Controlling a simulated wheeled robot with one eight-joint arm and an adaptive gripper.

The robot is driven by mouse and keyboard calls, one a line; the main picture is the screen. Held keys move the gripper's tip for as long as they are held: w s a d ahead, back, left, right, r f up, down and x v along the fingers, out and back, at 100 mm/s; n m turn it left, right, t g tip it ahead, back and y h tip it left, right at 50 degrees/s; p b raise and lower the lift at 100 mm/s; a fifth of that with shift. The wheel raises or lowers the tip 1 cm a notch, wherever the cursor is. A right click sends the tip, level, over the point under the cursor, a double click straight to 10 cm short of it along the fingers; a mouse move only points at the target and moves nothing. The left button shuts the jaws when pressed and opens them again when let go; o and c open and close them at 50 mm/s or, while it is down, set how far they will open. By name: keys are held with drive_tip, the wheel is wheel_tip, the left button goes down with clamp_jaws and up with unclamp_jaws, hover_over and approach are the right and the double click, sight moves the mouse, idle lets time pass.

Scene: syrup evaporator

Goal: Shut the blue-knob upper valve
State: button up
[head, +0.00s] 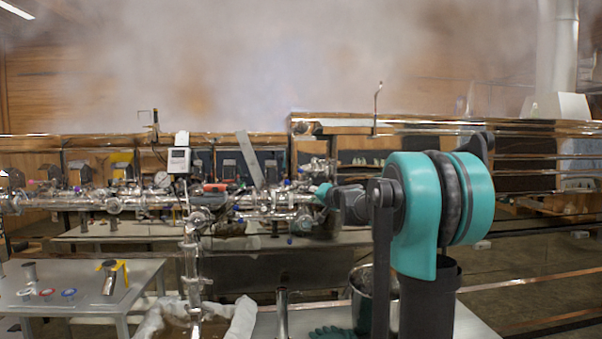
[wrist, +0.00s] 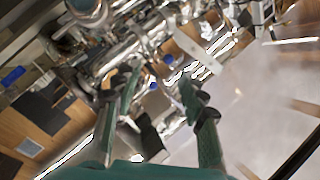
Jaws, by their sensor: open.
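My gripper (wrist: 158,82) is open in the wrist view, its two dark-and-teal fingers spread apart with nothing held. A small blue knob (wrist: 153,86) shows in the gap between the fingers, with a second blue spot (wrist: 168,60) just beyond it. I cannot tell whether either finger touches a knob. In the head view my gripper's teal end (head: 324,191) is at the right end of the steel piping, close beside a blue knob (head: 287,183). Another blue knob (head: 290,241) hangs lower on the piping. Which knob is the upper valve is not clear.
Shiny steel piping (head: 113,203) runs across the evaporator, with a grey digital meter (head: 178,160) above it. A side table (head: 75,280) with small fittings stands at front left. Steam fills the upper background. A metal pot (head: 362,280) stands behind my arm.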

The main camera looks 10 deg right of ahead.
sight(302, 171)
drive_tip(key=w+d+r+m+t+h, duration=0.2)
drive_tip(key=w+d+r+m, duration=0.15)
drive_tip(key=w+r, duration=0.3)
drive_tip(key=shift+n, duration=0.45)
drive_tip(key=x, duration=1.6)
drive_tip(key=shift+w+d+f, duration=0.1)
drive_tip(key=shift+w+f, duration=0.05)
drive_tip(key=shift+w, duration=0.25)
clamp_jaws()
